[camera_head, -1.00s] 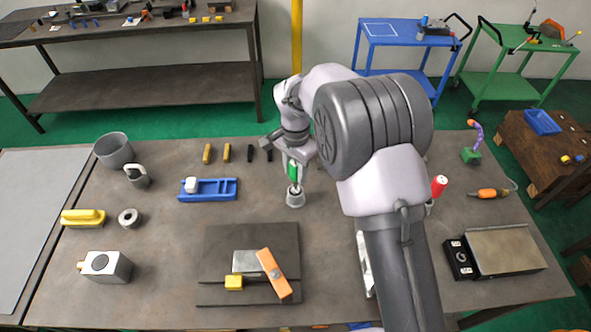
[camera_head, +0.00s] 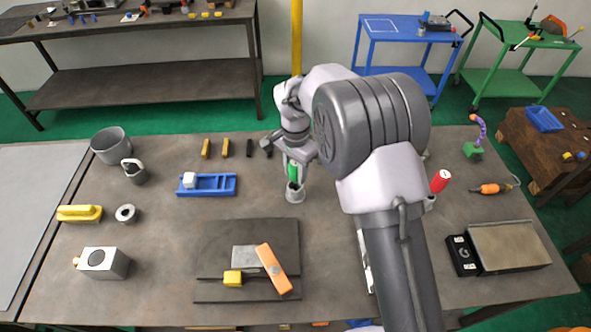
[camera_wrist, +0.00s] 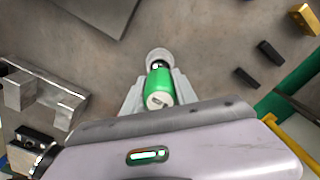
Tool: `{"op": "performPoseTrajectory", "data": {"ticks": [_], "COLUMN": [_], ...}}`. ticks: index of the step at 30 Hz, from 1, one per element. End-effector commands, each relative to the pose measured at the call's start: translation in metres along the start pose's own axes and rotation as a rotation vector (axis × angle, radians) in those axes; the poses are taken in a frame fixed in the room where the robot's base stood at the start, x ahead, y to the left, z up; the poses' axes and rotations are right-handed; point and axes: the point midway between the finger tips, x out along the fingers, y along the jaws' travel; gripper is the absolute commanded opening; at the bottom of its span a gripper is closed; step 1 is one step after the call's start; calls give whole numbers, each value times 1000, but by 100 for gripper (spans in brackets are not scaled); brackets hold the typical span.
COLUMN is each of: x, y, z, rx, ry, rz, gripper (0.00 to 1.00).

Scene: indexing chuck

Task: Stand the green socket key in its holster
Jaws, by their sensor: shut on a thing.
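The green socket key (camera_head: 293,172) is upright in my gripper (camera_head: 296,177), which is shut on its green handle. The wrist view shows the green handle (camera_wrist: 159,86) between the two fingers of my gripper (camera_wrist: 159,95). The holster, a small grey round cup (camera_head: 295,195), stands on the bench directly below the key. Its rim (camera_wrist: 157,54) shows just beyond the handle in the wrist view. The key's lower end meets the holster's mouth in the picture; I cannot tell how far it is inside.
A blue tray (camera_head: 222,185) with a white block lies left of the holster. Small yellow and black blocks (camera_head: 249,148) stand behind it. A dark plate (camera_head: 220,240) with an orange bar (camera_head: 272,268) lies in front. A red-topped item (camera_head: 440,181) stands right of my arm.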

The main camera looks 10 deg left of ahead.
Motion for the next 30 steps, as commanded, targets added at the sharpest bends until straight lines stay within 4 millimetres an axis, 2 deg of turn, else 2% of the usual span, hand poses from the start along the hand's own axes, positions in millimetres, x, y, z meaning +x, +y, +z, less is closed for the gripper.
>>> {"op": "performPoseTrajectory", "data": {"ticks": [1,4,5,12,15,17,24,30], "x": [1,0,0,0,-7,-20,-101,-154], "y": [0,0,0,0,0,-1,-1,0], "z": [0,0,0,0,0,0,0,0], "rx": [0,0,0,0,0,0,1,0], "ry": [0,0,0,0,0,1,2,1], "rz": [0,0,0,0,-1,-3,-3,-2], "gripper": [38,57,59,59,59,59,59,59]}}
